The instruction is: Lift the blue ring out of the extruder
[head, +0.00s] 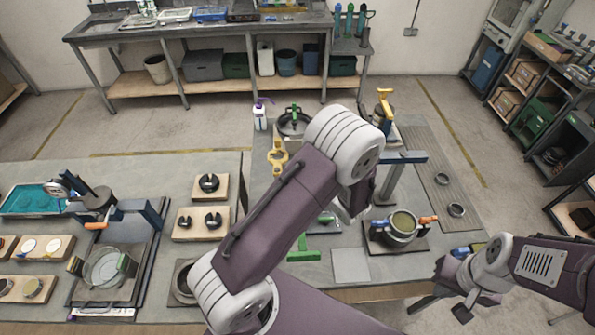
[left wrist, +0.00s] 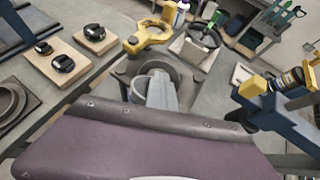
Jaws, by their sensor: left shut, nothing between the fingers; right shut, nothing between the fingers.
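A blue frame (head: 405,158) with an upright post stands right of my left arm; I take it for the extruder. Blue and yellow parts of a frame (left wrist: 265,112) also show at the right of the left wrist view. I cannot make out a blue ring for sure; my left arm covers part of the bench. My left gripper (left wrist: 161,96) is shut and empty, over the bench near a grey round part; in the head view the arm mostly hides it. My right gripper (head: 463,306) is shut and empty, off the bench's front right edge, apart from the extruder.
A yellow ring-shaped tool (head: 278,157) and a white bottle (head: 260,116) are further back.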

